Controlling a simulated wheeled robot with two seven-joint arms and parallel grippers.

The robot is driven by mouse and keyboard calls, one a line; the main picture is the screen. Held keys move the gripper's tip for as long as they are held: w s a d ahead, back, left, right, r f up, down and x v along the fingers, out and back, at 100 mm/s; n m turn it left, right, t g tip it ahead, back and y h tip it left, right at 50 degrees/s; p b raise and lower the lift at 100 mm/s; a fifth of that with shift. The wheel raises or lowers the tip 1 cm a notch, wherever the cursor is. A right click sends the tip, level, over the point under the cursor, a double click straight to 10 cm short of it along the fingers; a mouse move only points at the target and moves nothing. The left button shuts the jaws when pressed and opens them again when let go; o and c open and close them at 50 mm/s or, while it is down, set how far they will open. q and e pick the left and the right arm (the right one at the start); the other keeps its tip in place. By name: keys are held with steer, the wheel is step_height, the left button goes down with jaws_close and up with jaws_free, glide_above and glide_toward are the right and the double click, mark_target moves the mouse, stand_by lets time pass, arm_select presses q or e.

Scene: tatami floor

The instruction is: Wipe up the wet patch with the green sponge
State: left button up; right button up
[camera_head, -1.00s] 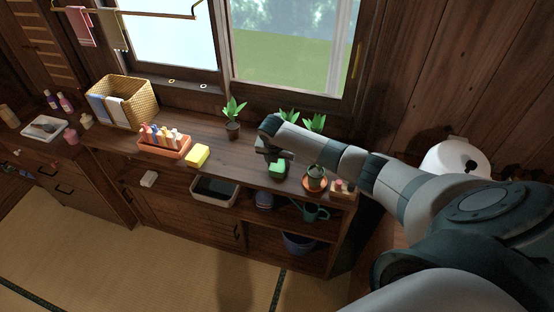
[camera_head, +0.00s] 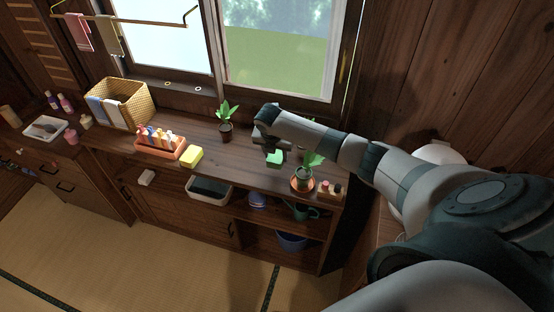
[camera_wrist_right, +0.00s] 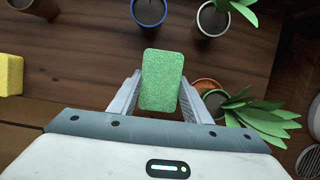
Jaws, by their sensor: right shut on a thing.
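The green sponge (camera_head: 275,158) is between the fingers of my right gripper (camera_head: 268,147), over the wooden counter (camera_head: 232,168) under the window. In the right wrist view the sponge (camera_wrist_right: 161,78) is upright in the picture, with a finger of the right gripper (camera_wrist_right: 161,92) against each side. The gripper is shut on it. I cannot tell whether the sponge touches the counter. I cannot make out the wet patch in either view. My left gripper is not in view.
A potted plant (camera_head: 226,122) stands left of the gripper, and another in a terracotta saucer (camera_head: 302,183) stands to its right near the front edge. A yellow sponge (camera_head: 191,157), an orange tray (camera_head: 158,149) and a wicker basket (camera_head: 125,105) are further left.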

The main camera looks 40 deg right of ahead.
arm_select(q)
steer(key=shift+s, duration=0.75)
arm_select(e)
steer(key=shift+r, duration=0.75)
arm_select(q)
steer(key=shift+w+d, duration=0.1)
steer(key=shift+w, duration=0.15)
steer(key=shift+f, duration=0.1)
arm_select(e)
steer(key=shift+a, duration=0.15)
